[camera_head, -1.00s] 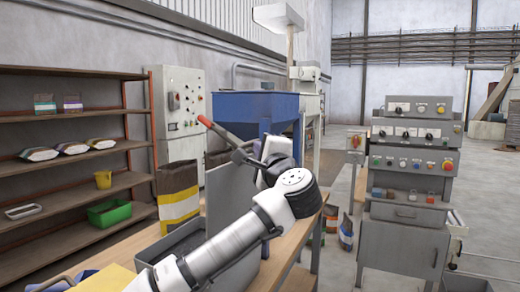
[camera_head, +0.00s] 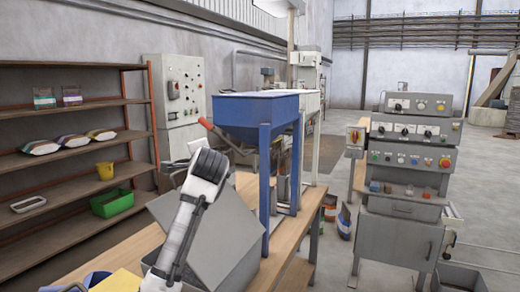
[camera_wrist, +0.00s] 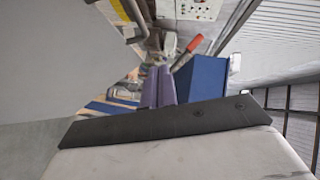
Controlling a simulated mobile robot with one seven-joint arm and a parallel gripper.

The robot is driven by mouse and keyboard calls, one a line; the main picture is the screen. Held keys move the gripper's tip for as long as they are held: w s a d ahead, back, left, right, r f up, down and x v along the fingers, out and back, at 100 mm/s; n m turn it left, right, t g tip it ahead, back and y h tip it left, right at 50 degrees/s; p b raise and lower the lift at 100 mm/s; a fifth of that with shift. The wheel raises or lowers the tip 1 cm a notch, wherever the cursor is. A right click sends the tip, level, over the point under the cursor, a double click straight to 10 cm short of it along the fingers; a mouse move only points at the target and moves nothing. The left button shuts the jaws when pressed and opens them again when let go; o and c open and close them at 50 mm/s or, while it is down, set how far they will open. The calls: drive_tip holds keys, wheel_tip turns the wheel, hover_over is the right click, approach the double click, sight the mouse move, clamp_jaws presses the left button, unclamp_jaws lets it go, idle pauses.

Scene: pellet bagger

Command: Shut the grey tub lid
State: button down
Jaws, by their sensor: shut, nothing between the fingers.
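The grey tub lid (camera_head: 226,232) is a broad flat panel, tilted over the grey tub (camera_head: 150,263) on the wooden bench. The lid and my arm cover most of the tub, so the remaining gap cannot be judged. In the wrist view a large pale grey panel, apparently the lid (camera_wrist: 75,65), fills the upper left. My gripper (camera_wrist: 159,88) shows there with its fingers together and empty, close beside that panel; contact cannot be told. In the head view my gripper is hidden behind my arm.
Shelves (camera_head: 75,103) line the left wall. A control console (camera_head: 408,170) stands right, across open floor. A yellow item (camera_head: 117,281) lies at the bench's front left.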

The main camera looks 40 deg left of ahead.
sight(183, 171)
drive_tip(key=shift+n+h, duration=0.3)
drive_tip(key=shift+h, duration=0.2)
drive_tip(key=a+f, duration=0.1)
drive_tip(key=a, duration=0.1)
drive_tip(key=s+a+f+p, duration=0.1)
drive_tip(key=a, duration=0.1)
drive_tip(key=a+f, duration=0.2)
drive_tip(key=a, duration=0.1)
drive_tip(key=shift+s+p, duration=0.3)
drive_tip(key=shift+s, duration=0.05)
drive_tip(key=s+a+f+n+h, duration=0.1)
drive_tip(key=a+f, duration=0.5)
drive_tip(key=f, duration=0.4)
drive_tip(key=s+a+f+n+h, duration=0.1)
drive_tip(key=a+f, duration=0.4)
drive_tip(key=f, duration=0.5)
drive_tip(key=shift+s+a+f+h, duration=0.3)
drive_tip(key=shift+s+a+h, duration=0.1)
drive_tip(key=shift+h, duration=0.3)
drive_tip(key=shift+d+f, duration=0.1)
drive_tip(key=shift+f, duration=0.1)
